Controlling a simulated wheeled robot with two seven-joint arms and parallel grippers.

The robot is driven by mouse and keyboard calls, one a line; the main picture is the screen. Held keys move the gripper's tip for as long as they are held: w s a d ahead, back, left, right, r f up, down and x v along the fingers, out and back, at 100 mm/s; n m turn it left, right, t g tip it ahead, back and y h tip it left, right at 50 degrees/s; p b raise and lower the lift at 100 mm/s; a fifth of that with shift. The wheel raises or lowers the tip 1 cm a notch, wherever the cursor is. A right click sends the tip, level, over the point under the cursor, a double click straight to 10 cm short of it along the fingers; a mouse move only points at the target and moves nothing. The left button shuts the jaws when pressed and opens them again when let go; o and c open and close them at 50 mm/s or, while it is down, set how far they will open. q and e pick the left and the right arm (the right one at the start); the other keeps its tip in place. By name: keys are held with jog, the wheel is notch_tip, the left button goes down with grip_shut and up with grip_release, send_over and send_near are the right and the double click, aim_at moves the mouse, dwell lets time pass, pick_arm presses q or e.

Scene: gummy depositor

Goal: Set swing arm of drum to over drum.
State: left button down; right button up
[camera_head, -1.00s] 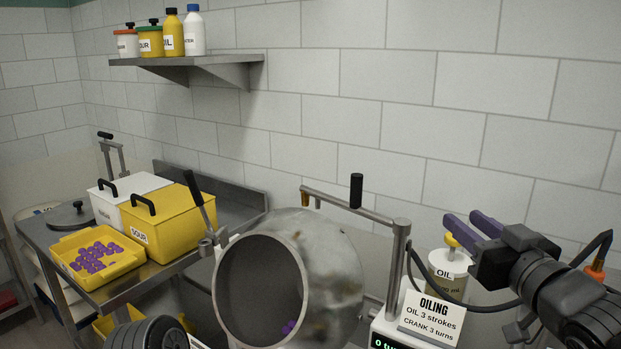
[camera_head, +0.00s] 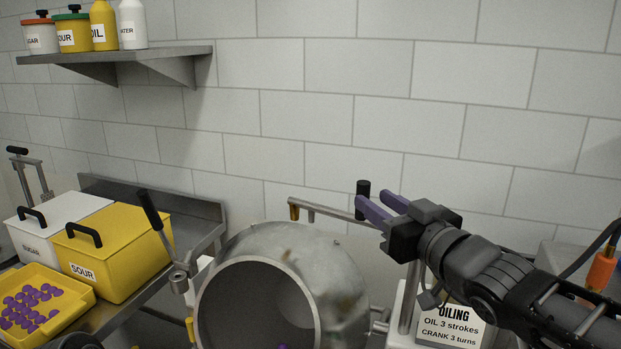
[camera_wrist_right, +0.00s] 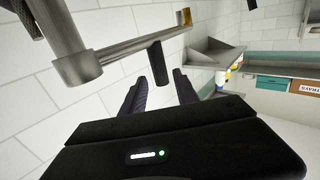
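The swing arm (camera_head: 325,211) is a grey bar with a brass tip at its left end and a black upright handle (camera_head: 362,188). It sits just behind and above the steel drum (camera_head: 335,262), whose round mouth faces me. Whether the tip is over the mouth is hard to tell, but it appears behind it. My right gripper (camera_head: 375,200) is open beside the handle. In the right wrist view, the handle (camera_wrist_right: 158,62) stands just ahead of the gap between my purple fingers (camera_wrist_right: 159,88), and the bar (camera_wrist_right: 130,48) runs from a post. My left gripper is out of view.
A yellow SOUR bin (camera_head: 125,255), a white bin (camera_head: 62,222) and a yellow tray (camera_head: 75,308) of purple gummies are at left. A lever (camera_head: 153,212) rises left of the drum. An OILING sign (camera_head: 447,325) is below my right arm. A wall shelf (camera_head: 170,55) holds several containers.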

jog(key=shift+w+a, duration=0.15)
jog(key=shift+a, duration=0.1)
jog(key=shift+o, duration=0.2)
jog(key=shift+s+d, duration=0.2)
jog(key=shift+d, duration=0.1)
jog(key=shift+o, duration=0.6)
jog(key=shift+w+a, duration=0.1)
jog(key=shift+a, duration=0.05)
jog(key=x, duration=0.7)
jog(key=shift+w, duration=0.35)
jog(key=shift+a, duration=0.1)
grip_shut()
